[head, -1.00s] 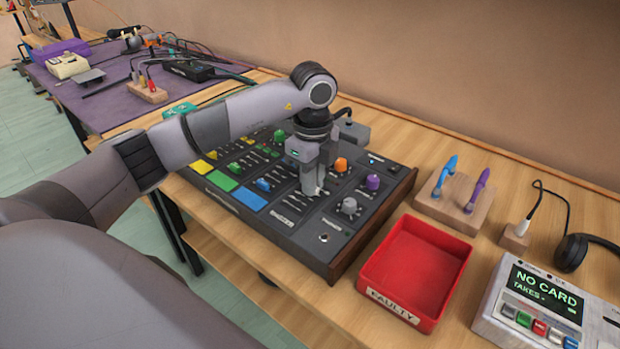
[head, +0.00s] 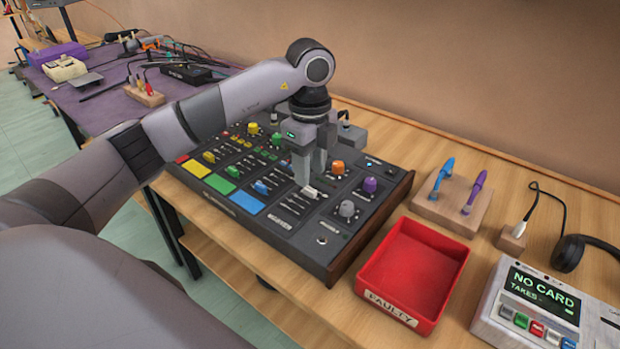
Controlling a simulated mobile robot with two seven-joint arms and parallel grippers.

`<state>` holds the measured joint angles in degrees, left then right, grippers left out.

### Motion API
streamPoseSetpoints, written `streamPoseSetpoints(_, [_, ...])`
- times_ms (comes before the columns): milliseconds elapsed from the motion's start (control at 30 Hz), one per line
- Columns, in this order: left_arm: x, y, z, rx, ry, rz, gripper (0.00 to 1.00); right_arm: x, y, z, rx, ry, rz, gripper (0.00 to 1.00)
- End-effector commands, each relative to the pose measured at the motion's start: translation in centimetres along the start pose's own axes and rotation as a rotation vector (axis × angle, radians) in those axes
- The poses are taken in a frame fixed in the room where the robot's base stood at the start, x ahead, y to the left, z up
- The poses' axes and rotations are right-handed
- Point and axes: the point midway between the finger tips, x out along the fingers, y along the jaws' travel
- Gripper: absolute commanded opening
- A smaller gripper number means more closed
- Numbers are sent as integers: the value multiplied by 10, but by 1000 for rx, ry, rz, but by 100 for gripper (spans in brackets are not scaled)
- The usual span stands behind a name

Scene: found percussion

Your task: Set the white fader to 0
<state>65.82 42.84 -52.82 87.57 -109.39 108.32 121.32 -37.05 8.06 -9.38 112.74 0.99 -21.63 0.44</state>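The black mixer panel (head: 284,237) lies on the wooden bench. The white fader (head: 309,192) shows on it, at the near end of the slot I can see. My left gripper (head: 311,178) points down just above and behind the white fader. Its two fingers stand apart, with a gap between them, and the fader cap shows clear in front of them. The fingers hide part of the panel behind the cap, and I cannot read the scale marks. My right gripper is not in view.
Grey (head: 347,209), purple (head: 370,185) and orange (head: 338,167) knobs stand close to the right of the gripper. A blue fader (head: 261,187) is to the left.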

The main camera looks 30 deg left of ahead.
Motion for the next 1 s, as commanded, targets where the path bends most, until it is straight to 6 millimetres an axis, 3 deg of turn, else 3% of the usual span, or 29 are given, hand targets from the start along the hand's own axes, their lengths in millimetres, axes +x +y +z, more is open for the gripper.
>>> streamPoseSetpoints(100, [-19,0,0,1,1,-2,39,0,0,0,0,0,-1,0])
streamPoseSetpoints(267, [-31,0,0,1,1,0,39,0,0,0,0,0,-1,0])
streamPoseSetpoints(1000, [-32,0,0,1,1,1,39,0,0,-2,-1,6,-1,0])
